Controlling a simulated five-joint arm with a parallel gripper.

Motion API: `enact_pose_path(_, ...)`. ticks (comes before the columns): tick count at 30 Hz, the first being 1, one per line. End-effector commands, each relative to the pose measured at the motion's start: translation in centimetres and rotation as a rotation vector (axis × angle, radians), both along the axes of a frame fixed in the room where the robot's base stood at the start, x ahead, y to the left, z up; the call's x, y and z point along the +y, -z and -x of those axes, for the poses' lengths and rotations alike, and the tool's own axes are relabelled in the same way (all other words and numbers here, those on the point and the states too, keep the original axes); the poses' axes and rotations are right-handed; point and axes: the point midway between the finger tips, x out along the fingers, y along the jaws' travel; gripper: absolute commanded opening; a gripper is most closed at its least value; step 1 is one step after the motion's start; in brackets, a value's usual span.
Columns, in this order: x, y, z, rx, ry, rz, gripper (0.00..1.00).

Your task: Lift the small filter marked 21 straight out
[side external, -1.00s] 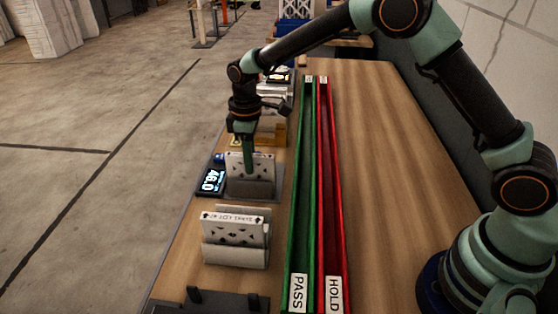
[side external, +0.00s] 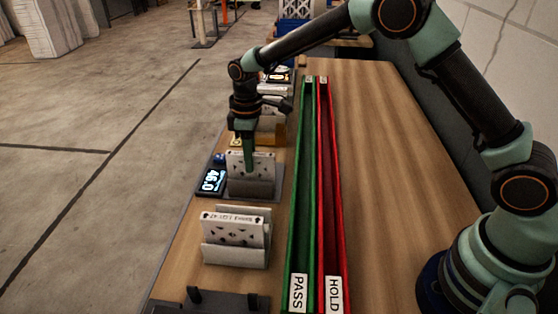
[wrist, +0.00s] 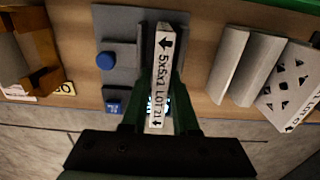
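The small filter marked 21 (wrist: 164,76) stands upright in a grey holder on a scale. Its top edge reads 5x5x1 LOT 21 in the wrist view, and its patterned face (side external: 238,162) shows in the side view. My gripper (wrist: 165,95) points down over it, with one green finger on each side of the filter. In the side view, one finger of my gripper (side external: 249,160) lies across the filter's face. The fingers are close to the filter, but I cannot tell whether both touch it. The scale display (side external: 211,180) reads 46.0.
Another filter (side external: 232,232) stands in a light grey holder (side external: 235,256) nearer the side camera. A wooden holder (wrist: 38,48) is on the other side. The green PASS channel (side external: 304,200) and red HOLD channel (side external: 329,200) run alongside.

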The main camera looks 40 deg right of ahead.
Motion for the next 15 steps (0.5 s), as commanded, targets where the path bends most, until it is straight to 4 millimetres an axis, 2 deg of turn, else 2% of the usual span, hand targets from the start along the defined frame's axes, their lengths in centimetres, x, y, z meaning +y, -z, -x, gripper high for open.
enact_pose_path(1,0.0,0.0,0.0,0.000,0.000,0.000,0.51)
enact_pose_path(2,0.0,0.0,0.0,0.000,0.000,0.000,0.55)
enact_pose_path(11,0.0,0.0,0.0,0.000,0.000,0.000,0.55)
enact_pose_path(15,0.0,-1.0,0.0,-0.002,0.000,-0.001,0.55)
